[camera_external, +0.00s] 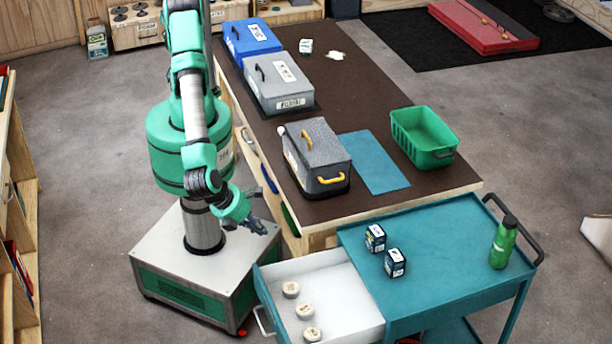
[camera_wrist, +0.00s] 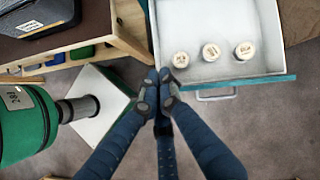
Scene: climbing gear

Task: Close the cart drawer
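The teal cart (camera_external: 450,245) stands at the lower right, with its white-lined drawer (camera_external: 345,293) pulled out toward my base. The drawer holds 3 small round pale tins, which also show in the wrist view. The drawer's teal front (camera_wrist: 250,82) carries a grey bar handle (camera_wrist: 217,98); part of the handle (camera_external: 263,321) shows in the external view. My gripper (camera_external: 262,228) is above and behind the drawer's near corner, apart from the handle. In the wrist view, my gripper (camera_wrist: 158,74) has its dark fingers together, with nothing seen between them, left of the handle.
The cart top bears two small boxes (camera_external: 385,250) and a green bottle (camera_external: 504,243). Beside it is a brown-topped workbench (camera_external: 400,202) with cases and a green basket (camera_external: 423,136); its corner is close to my gripper. Grey floor lies open before the drawer.

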